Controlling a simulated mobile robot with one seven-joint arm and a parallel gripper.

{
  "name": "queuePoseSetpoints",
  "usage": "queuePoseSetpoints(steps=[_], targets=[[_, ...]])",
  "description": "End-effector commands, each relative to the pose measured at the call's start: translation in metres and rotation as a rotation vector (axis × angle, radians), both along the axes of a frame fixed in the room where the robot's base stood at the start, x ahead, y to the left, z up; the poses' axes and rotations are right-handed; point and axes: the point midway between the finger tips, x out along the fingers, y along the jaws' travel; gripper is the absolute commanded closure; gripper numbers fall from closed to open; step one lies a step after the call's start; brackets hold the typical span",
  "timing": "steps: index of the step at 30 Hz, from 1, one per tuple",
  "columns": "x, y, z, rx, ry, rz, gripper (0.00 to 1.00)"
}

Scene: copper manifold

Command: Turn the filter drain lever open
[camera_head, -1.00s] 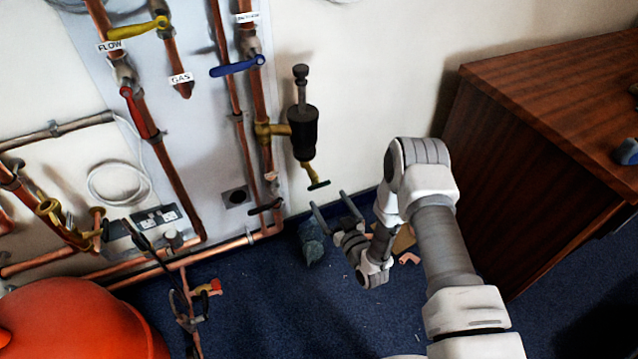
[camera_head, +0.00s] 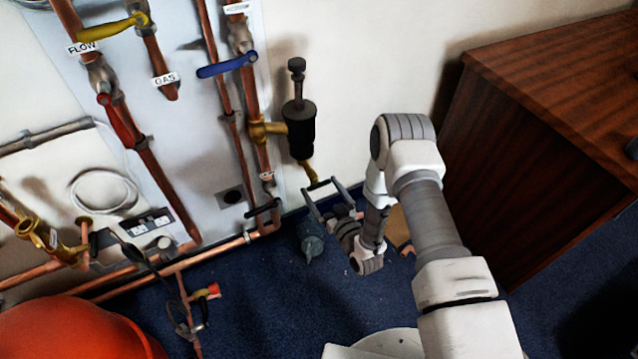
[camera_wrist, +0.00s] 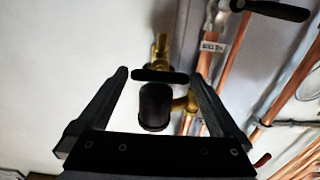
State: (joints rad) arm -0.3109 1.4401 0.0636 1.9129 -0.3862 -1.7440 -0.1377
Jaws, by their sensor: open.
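The filter (camera_head: 299,131) is a black cylinder on a brass branch of a copper pipe. Its drain lever (camera_head: 319,184) is a short dark bar at the end of the brass drain below it. My gripper (camera_head: 319,187) is open, with its two fingertips at the lever. In the wrist view the lever (camera_wrist: 160,76) lies crosswise between the open fingers of my gripper (camera_wrist: 159,73), with a gap on each side. The filter body (camera_wrist: 156,107) shows beyond it. I cannot tell whether the fingers reach past the lever in depth.
A blue-handled valve (camera_head: 227,66) and copper pipes are left of the filter. A dark lever (camera_head: 262,207) sits low on the pipe. A grey object (camera_head: 310,240) lies on the blue carpet below my gripper. A wooden cabinet (camera_head: 540,130) stands at the right.

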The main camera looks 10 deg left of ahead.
Motion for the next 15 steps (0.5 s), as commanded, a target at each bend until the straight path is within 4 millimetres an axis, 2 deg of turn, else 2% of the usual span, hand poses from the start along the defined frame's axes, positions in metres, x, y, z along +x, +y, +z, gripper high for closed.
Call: queuePoseSetpoints(steps=[14,15], targets=[[-0.0020,-0.0007,0.0000,0.000,0.000,0.000,0.00],[-0.0020,-0.0007,0.0000,0.000,0.000,0.000,0.04]])
